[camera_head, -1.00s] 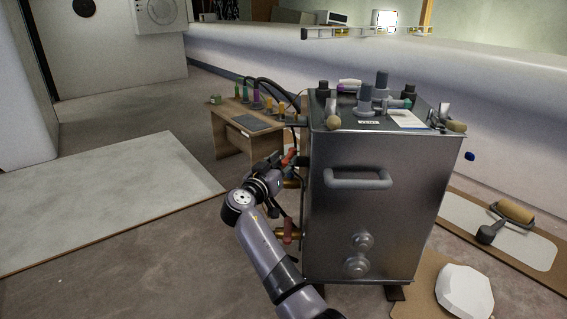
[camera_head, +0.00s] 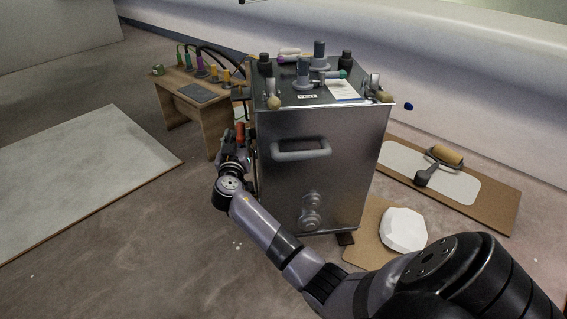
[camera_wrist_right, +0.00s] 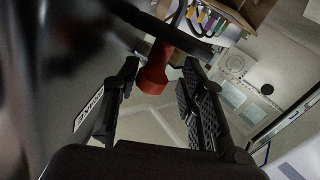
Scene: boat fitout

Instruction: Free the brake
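A metal cabinet (camera_head: 330,180) stands in the middle of the head view, with a handle on its front. A red handle (camera_head: 239,132) shows at its left side, just above my right gripper (camera_head: 237,150). In the right wrist view a red grip (camera_wrist_right: 154,72) lies between the fingers of my right gripper (camera_wrist_right: 160,75), nearer the left finger. The fingers are apart, and a gap shows on the right. I cannot tell whether the left finger touches the grip. My left gripper is not in view.
Several fittings stand on the cabinet top. The floor at front left is clear.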

